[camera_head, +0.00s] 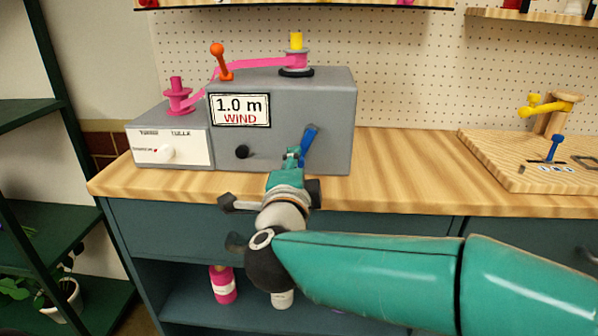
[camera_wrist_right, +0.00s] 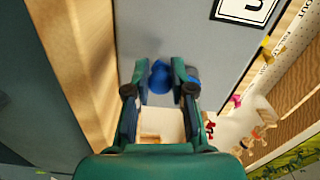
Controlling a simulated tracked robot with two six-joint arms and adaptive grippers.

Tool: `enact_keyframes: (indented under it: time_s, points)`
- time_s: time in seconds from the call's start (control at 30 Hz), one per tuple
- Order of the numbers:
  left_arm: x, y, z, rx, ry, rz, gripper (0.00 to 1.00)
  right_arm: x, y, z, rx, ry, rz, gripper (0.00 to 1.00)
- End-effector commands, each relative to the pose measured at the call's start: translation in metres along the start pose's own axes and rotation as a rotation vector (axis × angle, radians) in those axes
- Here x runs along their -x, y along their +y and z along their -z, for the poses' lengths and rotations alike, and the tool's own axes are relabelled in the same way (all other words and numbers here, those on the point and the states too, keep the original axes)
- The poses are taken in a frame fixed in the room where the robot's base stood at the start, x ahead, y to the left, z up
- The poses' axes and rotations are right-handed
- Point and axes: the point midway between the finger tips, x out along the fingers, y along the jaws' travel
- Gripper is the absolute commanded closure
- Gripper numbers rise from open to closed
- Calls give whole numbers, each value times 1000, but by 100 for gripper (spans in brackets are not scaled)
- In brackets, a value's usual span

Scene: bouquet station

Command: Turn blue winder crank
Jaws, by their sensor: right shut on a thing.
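The winder (camera_head: 330,105) is a grey box on the bench with a sign reading "1.0 m WIND". Its blue crank (camera_head: 308,145) is on the front face at the right, with the arm slanting up and to the right. My right gripper (camera_head: 294,155) reaches the lower part of the crank from the front. In the right wrist view the blue crank knob (camera_wrist_right: 160,78) sits between the two fingers of my right gripper (camera_wrist_right: 160,85), which is shut on it. Part of the crank is hidden by the fingers. My left gripper is not in view.
An orange lever (camera_head: 221,62) and a pink ribbon spool (camera_head: 178,96) stand above and left. A wooden board (camera_head: 500,165) with blue and yellow parts lies right. Bare bench (camera_head: 405,170) lies between.

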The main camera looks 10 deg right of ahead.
Motion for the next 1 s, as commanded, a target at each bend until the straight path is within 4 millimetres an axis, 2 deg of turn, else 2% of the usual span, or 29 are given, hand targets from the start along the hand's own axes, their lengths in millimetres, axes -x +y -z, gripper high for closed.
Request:
enact_keyframes:
  time_s: [0.47,0.5,0.63,1.0]
  points:
    - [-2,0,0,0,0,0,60,0,2,0,-17,2,-6,100]
    - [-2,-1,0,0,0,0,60,0,2,0,-17,2,-6,74]
    - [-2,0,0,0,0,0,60,0,1,-1,-16,1,-4,52]
    - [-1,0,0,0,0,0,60,3,0,-1,-16,-1,-1,51]
